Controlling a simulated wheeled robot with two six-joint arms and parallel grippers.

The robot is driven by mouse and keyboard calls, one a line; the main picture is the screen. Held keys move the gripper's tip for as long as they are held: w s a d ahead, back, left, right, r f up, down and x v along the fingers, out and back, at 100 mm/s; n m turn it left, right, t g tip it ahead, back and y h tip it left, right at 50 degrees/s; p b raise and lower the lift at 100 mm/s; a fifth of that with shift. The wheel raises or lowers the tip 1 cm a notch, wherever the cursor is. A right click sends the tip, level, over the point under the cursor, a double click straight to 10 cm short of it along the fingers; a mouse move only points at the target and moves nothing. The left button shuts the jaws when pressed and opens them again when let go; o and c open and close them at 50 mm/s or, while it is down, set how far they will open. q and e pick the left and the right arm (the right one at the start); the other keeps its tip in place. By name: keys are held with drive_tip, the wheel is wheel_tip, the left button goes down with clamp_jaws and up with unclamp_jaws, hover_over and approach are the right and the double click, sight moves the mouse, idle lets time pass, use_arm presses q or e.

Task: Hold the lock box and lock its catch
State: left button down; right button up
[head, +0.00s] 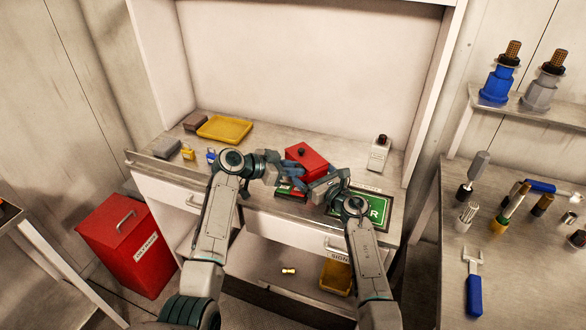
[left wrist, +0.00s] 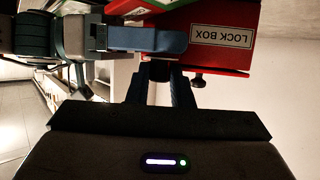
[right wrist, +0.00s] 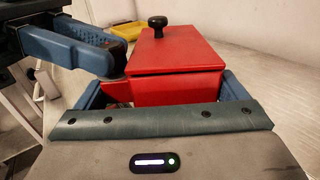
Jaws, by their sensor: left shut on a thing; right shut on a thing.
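The red lock box (head: 308,163) stands at the front of the workbench, its lid down and a black knob (right wrist: 157,24) on top. Its white label (left wrist: 222,37) shows upside down in the left wrist view. My right gripper (right wrist: 162,95) is shut on the box body, one blue finger at each side. My left gripper (left wrist: 160,85) is at the box's side, near the corner left of the lid in the right wrist view, its fingers closed on a small part there, apparently the catch. The fingers mostly hide the catch, so its position cannot be told.
A green sign (head: 375,211) lies right of the box, with a grey device (head: 379,153) behind it. A yellow tray (head: 224,128) and small blocks are at the bench's left. A red bin (head: 125,245) stands on the floor.

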use_arm(q)
drive_tip(key=shift+w+a+f+m+g+h, duration=0.15)
drive_tip(key=shift+m+g+h, duration=0.25)
drive_tip(key=shift+m+g, duration=0.3)
drive_tip(key=c, duration=1.3)
unclamp_jaws()
drive_tip(key=v, duration=1.2)
